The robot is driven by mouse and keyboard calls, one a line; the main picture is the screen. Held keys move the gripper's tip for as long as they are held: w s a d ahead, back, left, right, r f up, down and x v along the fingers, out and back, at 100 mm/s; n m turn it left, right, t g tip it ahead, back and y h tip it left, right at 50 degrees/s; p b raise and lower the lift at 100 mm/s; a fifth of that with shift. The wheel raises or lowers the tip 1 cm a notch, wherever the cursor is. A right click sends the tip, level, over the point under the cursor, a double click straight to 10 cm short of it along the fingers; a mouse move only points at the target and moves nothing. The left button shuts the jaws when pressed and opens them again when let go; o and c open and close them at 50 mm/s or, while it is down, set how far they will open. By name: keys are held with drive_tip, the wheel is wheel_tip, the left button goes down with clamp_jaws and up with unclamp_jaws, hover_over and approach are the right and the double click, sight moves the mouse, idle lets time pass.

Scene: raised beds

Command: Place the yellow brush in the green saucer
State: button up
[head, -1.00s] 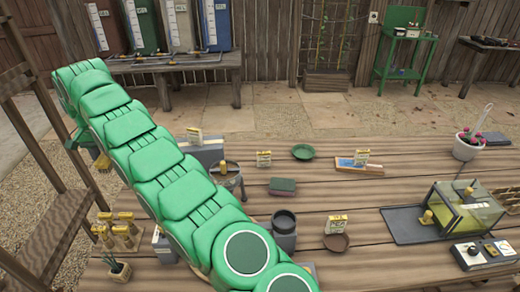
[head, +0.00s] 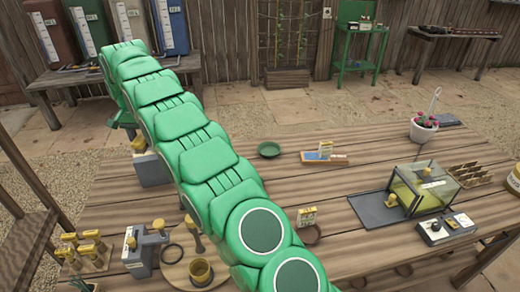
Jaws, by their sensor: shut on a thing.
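The green saucer (head: 269,149) lies empty on the far part of the slatted table, right of my arm in the head view. My gripper (head: 123,119) is at the far end of my green arm, at the upper left, mostly hidden behind the arm links. It is shut on the yellow brush (head: 139,144), of which only a small yellow part shows just below it. The gripper is left of the saucer and clearly apart from it. The fingertips and the brush's handle cannot be made out.
A grey box (head: 154,170) stands below the gripper. A brown saucer (head: 312,235) lies nearer, right of my arm. A small tray with a label (head: 326,158) is right of the green saucer. A glass case (head: 424,190) stands farther right. The boards around the green saucer look clear.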

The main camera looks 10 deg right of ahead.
drive_tip(key=d+m, duration=0.6)
drive_tip(key=d, duration=3.9)
hover_over(269, 152)
drive_tip(key=shift+s+f, duration=0.15)
drive_tip(key=shift+f, duration=7.25)
drive_tip(key=shift+w+f, duration=0.25)
drive_tip(key=shift+f, duration=0.15)
drive_tip(key=shift+f, duration=1.5)
drive_tip(key=shift+f, duration=0.6)
